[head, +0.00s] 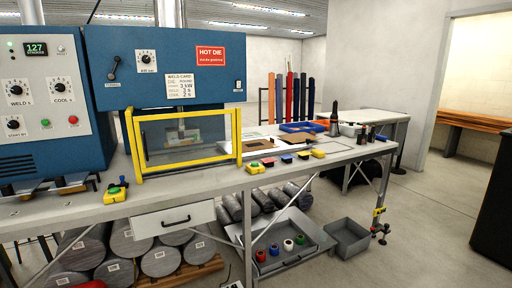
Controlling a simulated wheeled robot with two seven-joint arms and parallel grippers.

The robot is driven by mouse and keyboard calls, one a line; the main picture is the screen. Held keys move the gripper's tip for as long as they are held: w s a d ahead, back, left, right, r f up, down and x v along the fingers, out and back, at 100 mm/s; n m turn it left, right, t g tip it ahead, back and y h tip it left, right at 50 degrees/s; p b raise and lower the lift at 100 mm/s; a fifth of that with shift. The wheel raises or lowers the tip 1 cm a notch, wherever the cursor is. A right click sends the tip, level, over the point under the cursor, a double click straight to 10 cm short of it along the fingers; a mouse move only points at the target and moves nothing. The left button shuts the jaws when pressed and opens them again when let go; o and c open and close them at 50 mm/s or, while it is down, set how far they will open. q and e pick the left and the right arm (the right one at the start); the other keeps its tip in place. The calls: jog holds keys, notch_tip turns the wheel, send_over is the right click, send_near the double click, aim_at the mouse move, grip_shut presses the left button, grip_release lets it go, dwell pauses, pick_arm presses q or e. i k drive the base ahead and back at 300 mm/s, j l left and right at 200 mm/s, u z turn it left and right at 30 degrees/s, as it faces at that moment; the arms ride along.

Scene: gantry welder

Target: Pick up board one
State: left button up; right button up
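A flat brown board (257,144) lies on a pale sheet on the bench, just right of the yellow guard frame (187,172). I cannot tell whether it is board one, since no label is readable. Another small flat piece (184,135) shows behind the clear guard, under the blue welder head (165,68); its details are blurred. Neither of my grippers is in view.
Yellow-based button boxes (115,194) stand along the bench front. Grey bins (346,238) and rolls sit below. Floor at right is clear.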

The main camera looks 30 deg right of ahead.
aim_at(261, 144)
jog(key=i+l, duration=0.1)
jog(key=l, duration=0.3)
jog(key=i+l+u, duration=0.15)
jog(key=l, duration=0.65)
jog(key=u, duration=0.05)
